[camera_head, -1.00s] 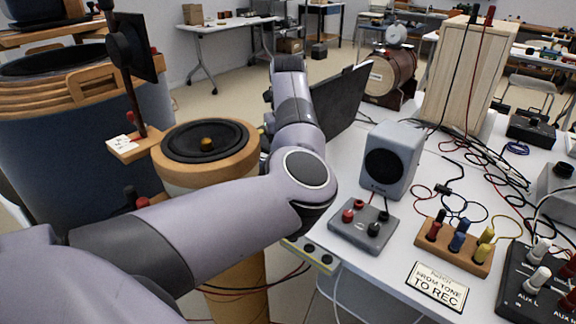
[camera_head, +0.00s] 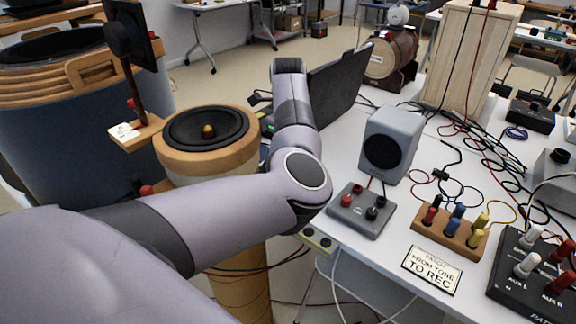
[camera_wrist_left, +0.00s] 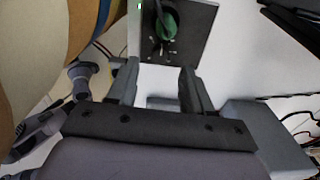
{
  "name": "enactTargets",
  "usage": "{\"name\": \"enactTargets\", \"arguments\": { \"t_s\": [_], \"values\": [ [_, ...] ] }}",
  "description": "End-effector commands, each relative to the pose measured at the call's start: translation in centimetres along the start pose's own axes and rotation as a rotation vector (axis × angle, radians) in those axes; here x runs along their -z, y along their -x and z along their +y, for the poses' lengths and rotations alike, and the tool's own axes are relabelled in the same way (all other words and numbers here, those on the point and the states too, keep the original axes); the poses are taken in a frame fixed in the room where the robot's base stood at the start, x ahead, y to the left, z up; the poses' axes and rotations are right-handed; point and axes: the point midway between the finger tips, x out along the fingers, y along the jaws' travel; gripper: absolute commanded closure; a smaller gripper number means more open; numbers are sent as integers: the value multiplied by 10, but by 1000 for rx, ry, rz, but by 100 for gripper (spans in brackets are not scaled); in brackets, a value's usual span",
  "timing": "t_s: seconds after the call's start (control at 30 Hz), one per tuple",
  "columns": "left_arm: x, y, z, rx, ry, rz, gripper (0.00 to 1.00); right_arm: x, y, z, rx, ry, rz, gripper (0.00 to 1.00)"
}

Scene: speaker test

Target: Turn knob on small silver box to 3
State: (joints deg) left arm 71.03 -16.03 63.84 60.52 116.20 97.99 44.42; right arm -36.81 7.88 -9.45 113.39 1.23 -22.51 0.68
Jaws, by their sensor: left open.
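In the left wrist view, a small silver box (camera_wrist_left: 203,42) with a dark face and a round green-and-black knob (camera_wrist_left: 168,24) is at the top. A small green light shows at its upper left corner. My left gripper (camera_wrist_left: 158,78) is open and empty; its two fingers point toward the box, and the knob appears beyond the fingertips, not between them. The number the knob points to is too small to read. In the head view, my left arm hides the left gripper and most of the area around the box. My right gripper is not in view.
A speaker drum (camera_head: 207,132) stands left of my arm. A dark upright panel (camera_head: 338,88), a grey speaker (camera_head: 392,144), a grey terminal box (camera_head: 361,210) and a wooden plug block (camera_head: 450,232) are on the white table to the right. Loose cables lie behind them.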

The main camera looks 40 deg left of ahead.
Motion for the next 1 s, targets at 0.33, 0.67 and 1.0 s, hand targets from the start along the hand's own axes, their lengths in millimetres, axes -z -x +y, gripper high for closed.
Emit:
{"name": "enactTargets", "arguments": {
  "t_s": [0.33, 0.67, 1.0],
  "values": [
    [0, -45, 0, -1, -2, 0, 50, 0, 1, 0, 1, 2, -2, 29],
    [0, -49, 0, 0, -2, 0, 53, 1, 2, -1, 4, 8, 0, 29],
    [0, -48, 0, 0, -7, 0, 100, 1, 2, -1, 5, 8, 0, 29]
  ]
}}
